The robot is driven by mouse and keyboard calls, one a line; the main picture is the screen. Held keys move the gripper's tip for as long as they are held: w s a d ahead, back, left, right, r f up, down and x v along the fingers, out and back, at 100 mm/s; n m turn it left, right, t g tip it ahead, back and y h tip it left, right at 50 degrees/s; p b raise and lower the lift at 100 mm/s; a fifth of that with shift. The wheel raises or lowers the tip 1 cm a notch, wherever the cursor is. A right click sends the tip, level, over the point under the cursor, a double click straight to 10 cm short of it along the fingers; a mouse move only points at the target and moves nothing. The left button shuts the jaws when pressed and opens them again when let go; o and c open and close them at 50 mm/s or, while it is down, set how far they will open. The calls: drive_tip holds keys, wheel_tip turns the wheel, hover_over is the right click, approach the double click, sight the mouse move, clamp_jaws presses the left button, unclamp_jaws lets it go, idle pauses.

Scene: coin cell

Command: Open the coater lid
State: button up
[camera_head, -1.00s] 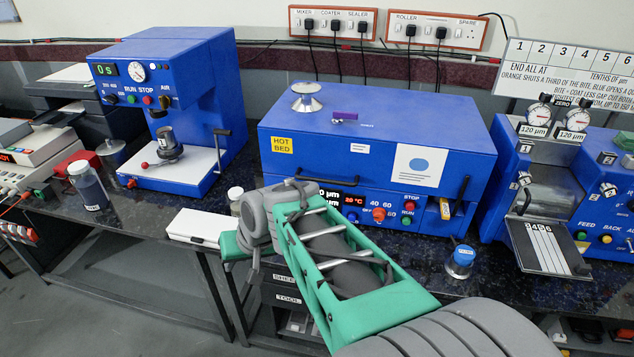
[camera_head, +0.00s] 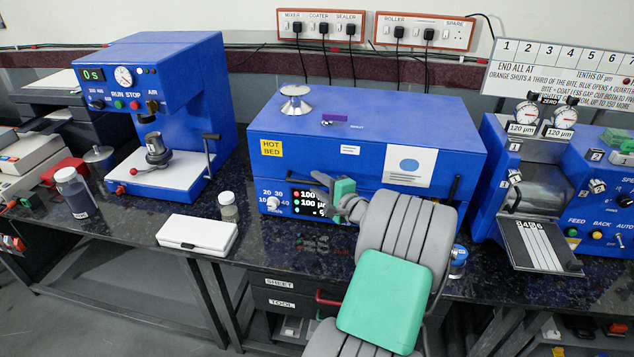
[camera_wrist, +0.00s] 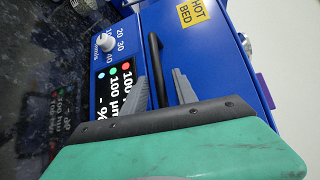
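The coater is the blue box labelled HOT BED, and its lid (camera_head: 265,122) is down. A white knob and a display sit on its front panel (camera_head: 257,197). The lid's black bar handle (camera_wrist: 154,60) shows in the wrist view. My gripper (camera_head: 322,180) is at the coater's front, left of its middle, and partly hides the handle in the head view. In the wrist view my gripper (camera_wrist: 160,78) is open. Its two grey fingers lie on either side of the handle, with the bar between them. I cannot tell whether either finger touches it.
A silver round piece (camera_head: 296,104) and a purple piece (camera_head: 341,117) are on the lid. A white case (camera_head: 197,233) and a small jar (camera_head: 228,208) stand on the dark bench left of the coater. A blue press (camera_head: 178,95) stands left, a roller machine (camera_head: 535,185) right.

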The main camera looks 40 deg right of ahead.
drive_tip(key=shift+w+f, duration=0.1)
drive_tip(key=shift+w, duration=0.3)
drive_tip(key=shift+c, duration=0.2)
clamp_jaws()
idle(1.0)
